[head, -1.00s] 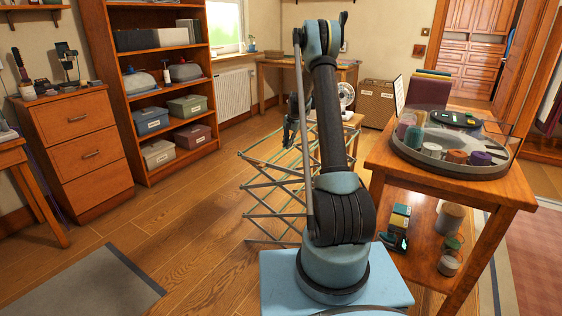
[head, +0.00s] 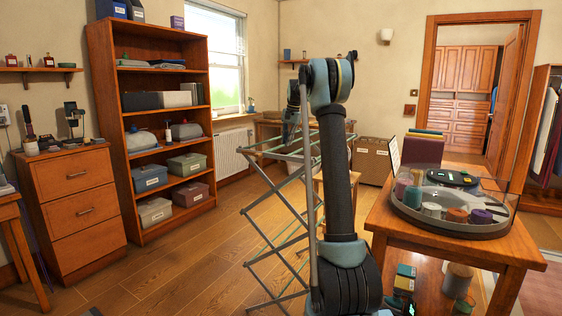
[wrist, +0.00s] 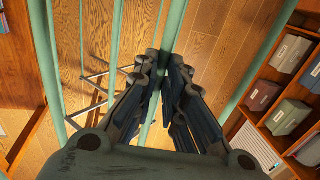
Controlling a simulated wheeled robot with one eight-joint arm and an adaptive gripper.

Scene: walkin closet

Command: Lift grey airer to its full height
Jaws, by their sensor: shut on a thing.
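The grey airer (head: 284,157), a folding rack with grey-green rails and crossed legs, stands on the wooden floor left of my arm in the head view. Its crossed struts are steep and its rails are raised to about the height of the bookcase's middle shelves. My arm hides its right part. In the wrist view my gripper (wrist: 166,78) points down and is shut on one rail (wrist: 167,42) of the airer, with other rails running on both sides. In the head view the fingers are mostly hidden behind my arm and the rack.
A wooden table (head: 410,228) with a round glass-sided tray (head: 447,222) stands close on the right. A bookcase (head: 137,190) and a drawer unit (head: 75,215) line the left. A cardboard box (head: 371,160) is behind. Floor left of the airer is clear.

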